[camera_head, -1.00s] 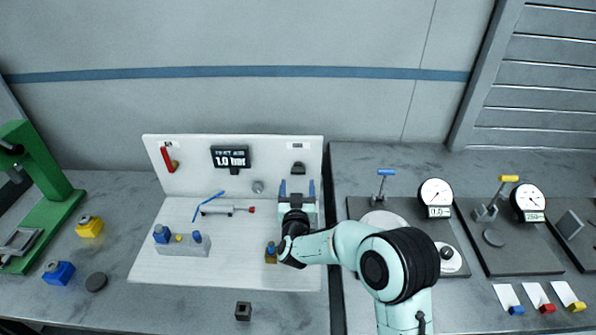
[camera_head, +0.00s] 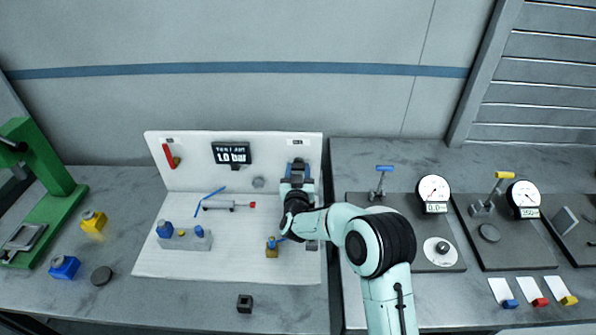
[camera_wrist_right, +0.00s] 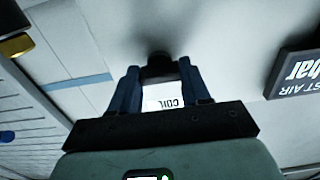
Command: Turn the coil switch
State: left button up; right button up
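The coil switch (camera_wrist_right: 159,68) is a dark knob on the upright white panel. In the right wrist view it sits between my right fingertips, with a white label reading COIL (camera_wrist_right: 163,104) behind the fingers. My right gripper (camera_head: 298,164) is at the upper right of the panel and hides the switch in the head view. In the right wrist view the blue fingers (camera_wrist_right: 160,74) are drawn in on both sides of the knob and appear to touch it. My left gripper is in neither view.
The white board (camera_head: 160,258) carries a red lever (camera_head: 168,156), a display reading 1.0 bar (camera_head: 231,153), a cylinder (camera_head: 228,206), a grey block with blue parts (camera_head: 184,242) and a brass fitting (camera_head: 272,251). A black cube (camera_head: 244,303) lies in front. Gauge stations stand right.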

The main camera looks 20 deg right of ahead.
jog(key=shift+n, duration=2)
jog(key=shift+r+n, duration=0.1)
jog(key=shift+n, duration=2.3)
jog(key=o, duration=1.1)
jog(key=shift+c, duration=0.2)
